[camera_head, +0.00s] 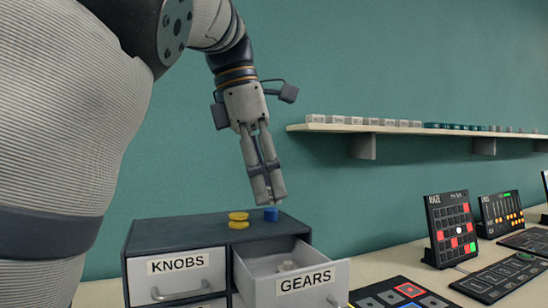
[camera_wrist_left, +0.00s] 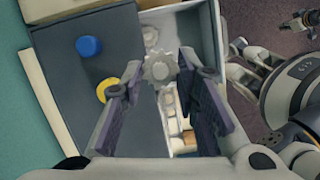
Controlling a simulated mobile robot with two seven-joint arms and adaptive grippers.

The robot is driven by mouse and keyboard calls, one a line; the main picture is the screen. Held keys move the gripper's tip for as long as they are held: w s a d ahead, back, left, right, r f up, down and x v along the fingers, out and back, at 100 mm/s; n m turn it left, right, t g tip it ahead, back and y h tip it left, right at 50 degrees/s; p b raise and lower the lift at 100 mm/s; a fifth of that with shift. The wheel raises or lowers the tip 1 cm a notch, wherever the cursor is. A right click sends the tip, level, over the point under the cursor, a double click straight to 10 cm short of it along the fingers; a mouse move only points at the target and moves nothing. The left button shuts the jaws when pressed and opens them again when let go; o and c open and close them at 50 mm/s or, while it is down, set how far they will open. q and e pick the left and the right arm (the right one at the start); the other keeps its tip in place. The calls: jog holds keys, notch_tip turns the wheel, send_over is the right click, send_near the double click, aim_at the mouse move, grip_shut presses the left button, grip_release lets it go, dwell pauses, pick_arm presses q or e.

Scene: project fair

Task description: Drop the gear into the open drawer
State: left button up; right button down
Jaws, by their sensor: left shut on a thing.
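The grey toothed gear (camera_wrist_left: 158,68) is between the fingertips of my left gripper (camera_wrist_left: 160,72) in the left wrist view. In the head view my left gripper (camera_head: 268,198) points down above the open drawer (camera_head: 312,283), which is labelled GEARS; the gear cannot be made out there. The open drawer (camera_wrist_left: 208,30) lies below the gear in the wrist view, with several pale pieces inside. A small part of what looks like my right gripper (camera_wrist_left: 300,22) shows at the upper right; its fingers are unclear.
The KNOBS drawer (camera_head: 175,274) is shut. A wall shelf (camera_head: 345,127) and game panels (camera_head: 452,228) stand at the right.

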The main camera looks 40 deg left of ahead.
pick_arm(q)
jog(key=shift+w+a+f, duration=0.1)
jog(key=shift+w+f, duration=0.2)
jog(key=shift+f, duration=0.4)
jog(key=shift+s, duration=0.15)
jog(key=o, duration=0.8)
jog(key=shift+o, duration=0.2)
jog(key=v, duration=0.7)
jog(key=shift+r, duration=0.3)
